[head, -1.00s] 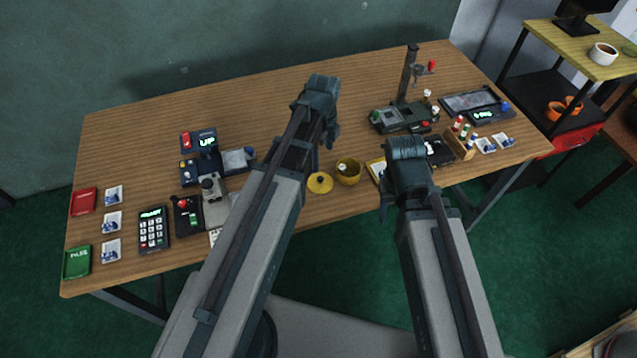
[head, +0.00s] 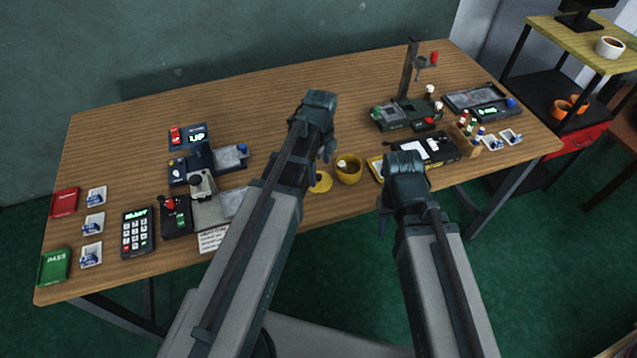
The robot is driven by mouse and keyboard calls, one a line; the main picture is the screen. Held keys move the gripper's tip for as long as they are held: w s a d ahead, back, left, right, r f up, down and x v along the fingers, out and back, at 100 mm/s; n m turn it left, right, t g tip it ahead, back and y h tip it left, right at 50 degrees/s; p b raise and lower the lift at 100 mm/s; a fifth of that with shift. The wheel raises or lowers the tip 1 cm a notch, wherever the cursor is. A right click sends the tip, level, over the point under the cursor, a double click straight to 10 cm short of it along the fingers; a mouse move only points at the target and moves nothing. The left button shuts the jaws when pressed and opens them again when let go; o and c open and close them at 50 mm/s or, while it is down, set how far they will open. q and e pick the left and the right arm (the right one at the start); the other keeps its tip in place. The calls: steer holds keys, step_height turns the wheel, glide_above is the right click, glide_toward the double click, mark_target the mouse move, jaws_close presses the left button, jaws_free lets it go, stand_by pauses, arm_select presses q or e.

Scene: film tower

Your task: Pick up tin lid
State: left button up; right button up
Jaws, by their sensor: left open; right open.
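The yellow tin lid (head: 321,182) lies on the wooden table near its front edge, partly hidden by my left gripper. The yellow tin (head: 349,171) stands upright just right of the lid, with something pale inside. My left gripper (head: 327,152) is open and empty, above and just behind the lid in the head view. My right gripper (head: 386,200) is open and empty, at the table's front edge, right of the tin and in front of a dark tray.
A dark tray with white pieces (head: 432,148) lies right of the tin. A stand with a post (head: 408,70) rises behind it. A wooden rack of small bottles (head: 466,137) is at the right. A keypad (head: 138,230) and a microscope-like device (head: 203,190) stand at left. The table's back middle is clear.

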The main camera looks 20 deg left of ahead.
mark_target(319, 176)
arm_select(q)
steer(key=f+b, duration=0.2)
steer(key=f, duration=0.1)
steer(key=f+b, duration=0.1)
steer(key=shift+w+a+f+b, duration=0.2)
steer(key=shift+a+b, duration=0.05)
steer(key=shift+b, duration=0.1)
steer(key=shift+r, duration=0.1)
steer(key=shift+s, duration=0.1)
steer(key=c, duration=1.3)
steer(key=shift+c, duration=0.2)
